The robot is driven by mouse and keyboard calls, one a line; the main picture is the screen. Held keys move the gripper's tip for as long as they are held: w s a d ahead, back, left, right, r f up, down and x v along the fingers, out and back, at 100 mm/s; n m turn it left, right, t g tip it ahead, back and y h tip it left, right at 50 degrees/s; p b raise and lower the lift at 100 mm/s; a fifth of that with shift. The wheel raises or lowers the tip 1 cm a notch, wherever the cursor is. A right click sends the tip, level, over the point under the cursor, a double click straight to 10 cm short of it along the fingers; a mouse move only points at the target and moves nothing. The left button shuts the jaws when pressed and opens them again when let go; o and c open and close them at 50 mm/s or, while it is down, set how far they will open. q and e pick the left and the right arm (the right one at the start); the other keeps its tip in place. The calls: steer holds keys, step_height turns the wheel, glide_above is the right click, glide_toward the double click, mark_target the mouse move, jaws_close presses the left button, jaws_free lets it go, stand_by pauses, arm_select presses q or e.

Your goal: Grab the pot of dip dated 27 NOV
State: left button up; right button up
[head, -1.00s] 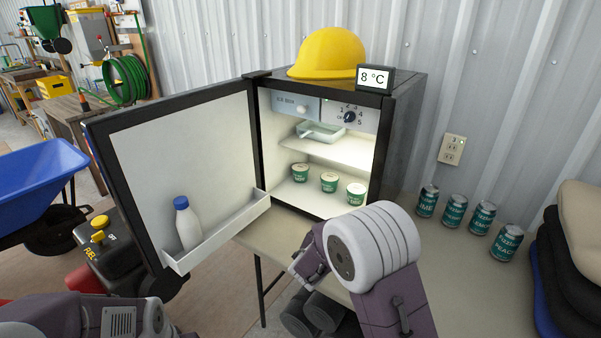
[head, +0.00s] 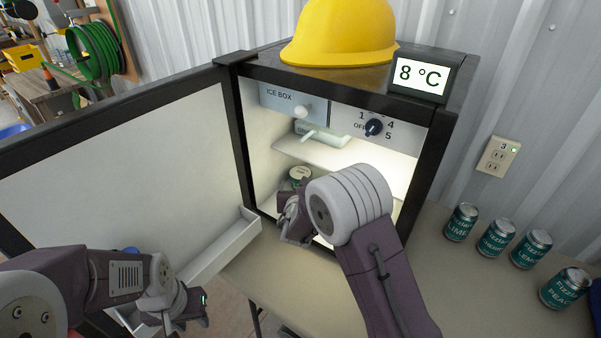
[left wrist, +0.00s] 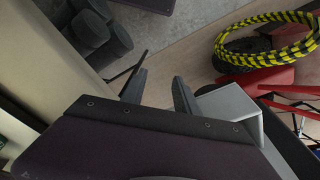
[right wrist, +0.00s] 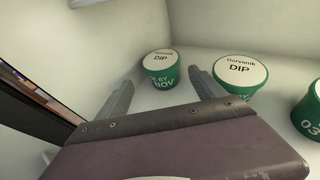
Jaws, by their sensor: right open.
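Three green pots with white lids stand on the fridge floor. In the right wrist view the left pot (right wrist: 161,68) shows "BY" and "NOV"; its day number cannot be read. The middle pot (right wrist: 240,75) reads "DIP" on its lid, its date mostly out of sight. The right pot (right wrist: 312,112) is cut by the frame edge and shows "03". My right gripper (right wrist: 162,80) is open and empty, its fingers pointing at the left pot, short of it. In the head view one pot (head: 300,174) shows beside my right gripper (head: 288,228); my arm hides the others. My left gripper (left wrist: 159,80) is open and empty.
The fridge door (head: 120,160) stands open to the left, with a white door shelf (head: 215,250). An inner shelf (head: 330,155) is above the pots. Several cans (head: 497,237) stand on the table (head: 440,290). A yellow helmet (head: 340,35) is on the fridge.

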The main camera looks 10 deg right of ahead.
mark_target(300, 177)
steer(key=shift+w+d, duration=0.15)
steer(key=shift+w, duration=0.3)
steer(key=x, duration=0.2)
steer(key=shift+w+d+f, duration=0.1)
steer(key=shift+w+f, duration=0.2)
steer(key=shift+w, duration=0.05)
steer(key=shift+w+d, duration=0.1)
steer(key=shift+w, duration=0.2)
steer(key=x, duration=0.4)
steer(key=shift+w+d, duration=0.1)
steer(key=shift+w, duration=0.1)
steer(key=shift+s+r, duration=0.15)
steer(key=c, duration=1.3)
steer(key=shift+r+p, duration=0.4)
steer(key=shift+r, duration=1.55)
steer(key=s+a, duration=0.1)
steer(key=s, duration=0.5)
steer(key=s+a+b, duration=0.1)
steer(key=s, duration=0.4)
steer(key=s+a, duration=0.1)
steer(key=s, duration=0.5)
steer(key=shift+s+a+f, duration=0.2)
steer(key=shift+s+a, duration=0.1)
steer(key=shift+a, duration=0.05)
